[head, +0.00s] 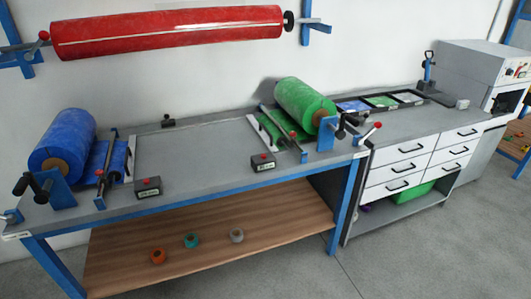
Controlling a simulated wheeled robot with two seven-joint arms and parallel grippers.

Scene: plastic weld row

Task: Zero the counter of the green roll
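The green roll (304,106) lies in its holder at the right part of the long grey worktable, with a green sheet (271,128) running from it to the left. A small dark counter box (263,163) with a red button on top stands at the table's front edge, left of and in front of the green roll. Its display is too small to read. A similar counter box (148,188) stands nearer the blue roll (64,143) at the left. Neither of my grippers shows in the head view.
A red roll (168,31) hangs on the wall. Orange, teal and grey tape-like rings lie on the wooden lower shelf (215,215). A white drawer unit (405,168) adjoins at right, with a grey machine (470,68) beyond. Floor in front is clear.

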